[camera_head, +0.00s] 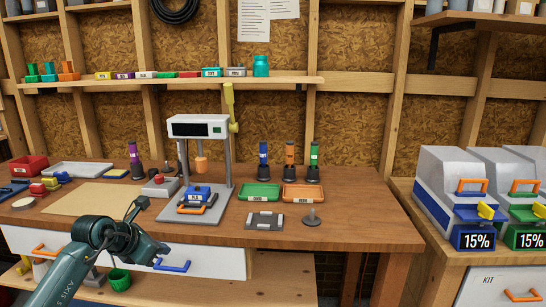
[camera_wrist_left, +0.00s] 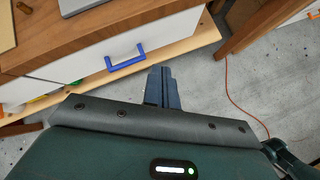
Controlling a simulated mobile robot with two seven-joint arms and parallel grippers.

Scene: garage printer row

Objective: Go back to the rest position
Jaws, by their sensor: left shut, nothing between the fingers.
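The same blue handle (camera_head: 172,266) is below and right of my left arm in the head view. My right gripper is in neither view.
The workbench (camera_head: 340,215) carries a press stand (camera_head: 226,165) with a blue block, a green tray (camera_head: 258,202), an orange tray (camera_head: 302,203) and a grey plate (camera_head: 265,221). Printers stand at the right (camera_head: 445,180). An orange cable (camera_wrist_left: 228,85) lies on the floor.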

